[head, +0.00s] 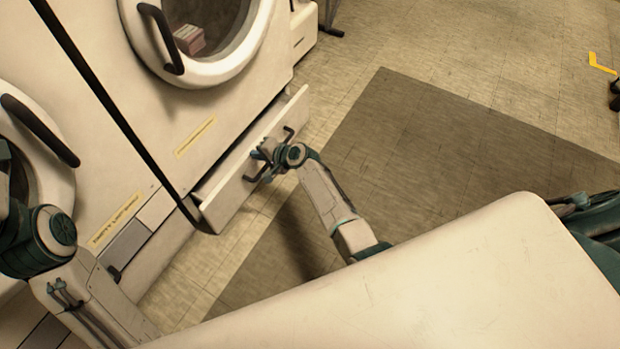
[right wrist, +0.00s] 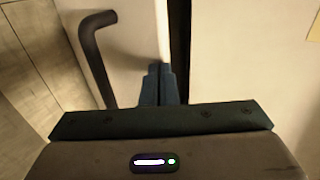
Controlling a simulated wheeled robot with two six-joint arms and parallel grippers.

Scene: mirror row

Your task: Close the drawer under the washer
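The drawer (head: 225,205) under the washer (head: 215,115) stands partly pulled out, with a gap between its front panel and the washer body. Dark handle parts (head: 289,133) show on its front, partly hidden by my gripper. My right gripper (head: 258,157) is at the middle of the drawer front. In the right wrist view its fingers (right wrist: 160,84) are together, with nothing seen between them, close against the pale drawer front (right wrist: 135,45). The dark handle (right wrist: 97,60) is left of the fingers, apart from them. Whether the fingertips touch the panel is unclear. My left gripper is out of view.
The washer's round door (head: 175,40) above is closed, with a dark handle. A second machine (head: 125,215) with a round door stands at left, near my left arm. A dark floor mat (head: 420,150) lies in front, clear. A yellow mark (head: 600,64) shows far right.

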